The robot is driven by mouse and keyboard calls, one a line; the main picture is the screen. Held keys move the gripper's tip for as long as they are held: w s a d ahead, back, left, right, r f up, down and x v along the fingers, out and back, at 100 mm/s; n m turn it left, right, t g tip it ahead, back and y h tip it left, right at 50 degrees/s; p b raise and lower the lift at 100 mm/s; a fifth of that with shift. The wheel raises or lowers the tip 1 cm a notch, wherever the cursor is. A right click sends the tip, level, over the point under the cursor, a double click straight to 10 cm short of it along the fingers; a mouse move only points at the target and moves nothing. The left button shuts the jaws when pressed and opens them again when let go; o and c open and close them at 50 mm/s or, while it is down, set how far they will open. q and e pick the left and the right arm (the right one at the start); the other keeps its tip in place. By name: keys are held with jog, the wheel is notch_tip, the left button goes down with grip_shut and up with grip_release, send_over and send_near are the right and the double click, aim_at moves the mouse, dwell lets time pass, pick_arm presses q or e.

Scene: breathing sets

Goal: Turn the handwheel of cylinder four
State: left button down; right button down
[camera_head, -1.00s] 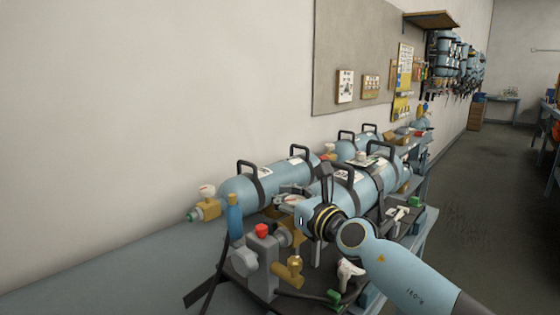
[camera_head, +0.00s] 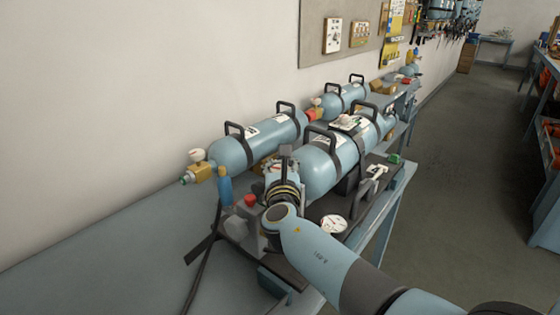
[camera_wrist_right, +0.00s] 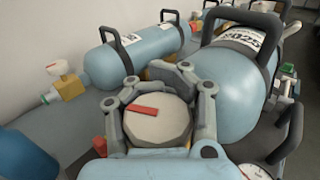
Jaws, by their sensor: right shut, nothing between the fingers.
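The near light-blue cylinder (camera_head: 330,165) lies on its side in a dark cradle, and it fills the right of the right wrist view (camera_wrist_right: 235,85). I cannot read which cylinder is number four. My right gripper (camera_head: 284,165) is at this cylinder's near end, where the valve is mostly hidden behind it. In the right wrist view its grey jointed fingers (camera_wrist_right: 158,76) lie on both sides of a round beige disc (camera_wrist_right: 160,122) with a red bar. The jaws are shut with nothing gripped. Whether they touch the disc is unclear. My left gripper is out of view.
Another blue cylinder (camera_head: 255,140) with a brass valve (camera_head: 200,172) lies behind, near the wall. A red knob (camera_head: 251,200), a blue upright part (camera_head: 225,185) and a white dial (camera_head: 333,224) stand close to my right gripper. The bench (camera_head: 110,265) is clear at left.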

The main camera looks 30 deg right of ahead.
jog(key=c, duration=2)
grip_release()
jog(key=shift+a+f, duration=0.25)
jog(key=o, duration=0.9)
jog(key=shift+a+r, duration=0.15)
jog(key=shift+o, duration=0.4)
jog(key=shift+r, duration=0.1)
